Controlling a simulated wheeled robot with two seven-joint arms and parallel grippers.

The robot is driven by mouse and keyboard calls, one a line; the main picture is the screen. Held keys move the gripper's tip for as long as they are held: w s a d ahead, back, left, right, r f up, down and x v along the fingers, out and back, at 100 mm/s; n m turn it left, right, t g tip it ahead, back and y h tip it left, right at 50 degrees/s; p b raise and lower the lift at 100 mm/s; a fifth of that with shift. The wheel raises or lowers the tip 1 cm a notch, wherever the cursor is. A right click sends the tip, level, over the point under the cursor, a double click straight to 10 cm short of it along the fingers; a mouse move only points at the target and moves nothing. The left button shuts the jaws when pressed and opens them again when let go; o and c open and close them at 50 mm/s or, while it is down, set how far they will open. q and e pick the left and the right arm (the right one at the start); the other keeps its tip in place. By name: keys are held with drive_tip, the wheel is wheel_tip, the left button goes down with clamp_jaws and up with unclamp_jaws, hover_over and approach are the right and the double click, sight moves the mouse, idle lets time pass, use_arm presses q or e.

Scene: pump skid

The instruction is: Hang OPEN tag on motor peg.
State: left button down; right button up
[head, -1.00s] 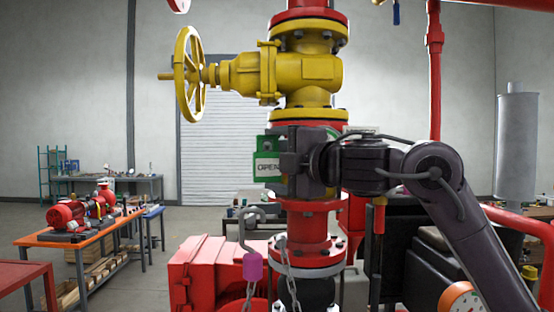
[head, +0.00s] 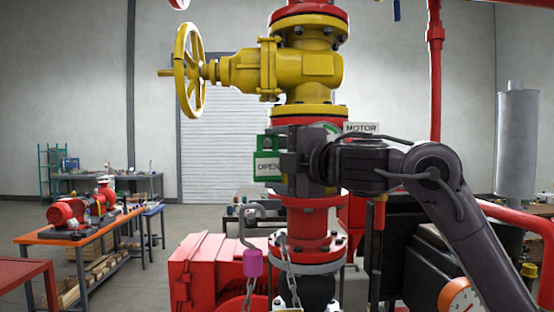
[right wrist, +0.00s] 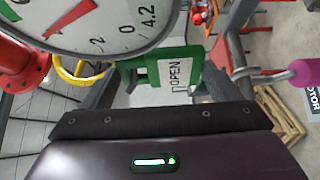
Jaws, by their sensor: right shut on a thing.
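The OPEN tag (head: 267,167) is a green plate with a white label, left of the red pipe. My right gripper (head: 290,160) is shut on it and holds it upright in front of the pipe. In the right wrist view the tag (right wrist: 180,72) sits between the fingers (right wrist: 165,85). I cannot make out the motor peg for certain. My left gripper is out of view.
A grey hook (head: 247,222) with a purple cylinder (head: 252,263) and chains stands below the tag. A yellow valve (head: 285,70) with a handwheel is above. A pressure gauge (right wrist: 95,20) is close to the gripper. Open floor lies left, before the orange bench (head: 80,232).

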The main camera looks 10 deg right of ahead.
drive_tip(key=o, duration=0.9)
drive_tip(key=shift+s+d+b, duration=0.15)
drive_tip(key=shift+s+b, duration=0.1)
drive_tip(key=shift+b, duration=0.05)
drive_tip(key=b+v, duration=0.3)
drive_tip(key=v, duration=0.4)
drive_tip(key=shift+s+d, duration=0.1)
drive_tip(key=shift+s, duration=0.05)
drive_tip(key=shift+f, duration=0.1)
